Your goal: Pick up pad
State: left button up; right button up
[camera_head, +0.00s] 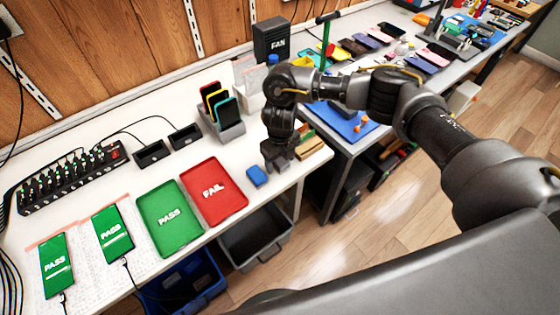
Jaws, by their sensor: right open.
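A small blue pad (257,176) lies flat on the white table near its front edge, just right of the red FAIL tray (230,186). My right gripper (275,165) points down over the table, a little right of and behind the pad. It is open, and nothing shows between its fingers. From this angle I cannot tell its exact height or the gap to the pad. My left gripper is out of view.
A green PASS tray (168,242) and two phones with green PASS screens (57,268) (113,238) lie to the left. A grey phone holder (225,133) stands behind the gripper. Tan blocks (313,147) sit right of it. Bins (255,243) stand below the table edge.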

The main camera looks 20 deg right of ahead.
aim_at(280, 159)
jog(key=c, duration=1.1)
jog(key=shift+o, duration=0.2)
jog(key=shift+w+r, duration=0.1)
jog(key=shift+r, duration=0.4)
notch_tip(280, 159, up, 3)
jog(key=shift+f, duration=0.15)
jog(key=s+a+r+b, duration=0.1)
jog(key=s+a+r, duration=0.8)
jog(key=a, duration=0.1)
jog(key=shift+a+r, duration=0.2)
jog(key=shift+a, duration=0.2)
